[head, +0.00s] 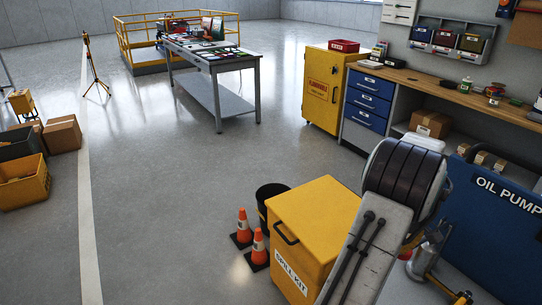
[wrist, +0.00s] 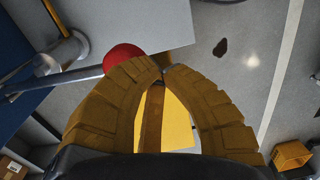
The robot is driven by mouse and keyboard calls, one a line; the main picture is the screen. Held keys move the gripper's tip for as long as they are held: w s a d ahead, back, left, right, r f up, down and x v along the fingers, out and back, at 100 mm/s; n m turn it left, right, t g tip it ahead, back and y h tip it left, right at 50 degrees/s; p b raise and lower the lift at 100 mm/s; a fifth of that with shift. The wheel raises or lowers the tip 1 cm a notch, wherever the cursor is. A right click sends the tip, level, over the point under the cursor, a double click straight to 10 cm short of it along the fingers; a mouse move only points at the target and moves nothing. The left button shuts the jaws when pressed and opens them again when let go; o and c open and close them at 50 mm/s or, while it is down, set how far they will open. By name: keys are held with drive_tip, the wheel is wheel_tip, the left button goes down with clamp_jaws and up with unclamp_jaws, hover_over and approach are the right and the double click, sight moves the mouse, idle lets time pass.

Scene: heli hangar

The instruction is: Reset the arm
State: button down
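My arm (head: 375,235) rises in the lower right of the head view, a pale link with dark cables and a dark ribbed joint. It stands in front of the yellow spill kit box and the blue oil pump cabinet. My gripper (wrist: 163,72) shows in the wrist view, its two brown-yellow padded fingers curving in until the tips meet or almost meet. I see nothing clearly held at the tips. A brown strip and a yellow surface show through the gap between the fingers. A red round thing (wrist: 122,56) is close beside the left finger. The gripper is not clearly visible in the head view.
The spill kit box (head: 312,225), orange cones (head: 259,248) and a black bin (head: 271,193) stand close by. The oil pump cabinet (head: 500,225) and workbench (head: 460,92) line the right.

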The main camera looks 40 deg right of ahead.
drive_tip(key=w+a+r+p, duration=0.1)
drive_tip(key=w+a+r, duration=0.3)
drive_tip(key=w+a, duration=0.25)
drive_tip(key=w+a+r+n+t+h+p, duration=0.1)
drive_tip(key=w+a+r, duration=0.3)
drive_tip(key=w+a, duration=0.25)
drive_tip(key=w+a+r+p, duration=0.1)
drive_tip(key=w+a+r, duration=0.2)
drive_tip(key=w+a, duration=0.35)
drive_tip(key=s+a+r+t+p, duration=0.1)
drive_tip(key=s+a, duration=0.1)
drive_tip(key=a, duration=1)
drive_tip(key=s+a+r+n+t+p, duration=0.1)
drive_tip(key=s+a+r, duration=0.1)
drive_tip(key=a, duration=0.9)
drive_tip(key=shift+s+a+n+y, duration=0.3)
drive_tip(key=shift+s+a, duration=0.05)
drive_tip(key=shift+s, duration=0.5)
drive_tip(key=shift+d, duration=0.1)
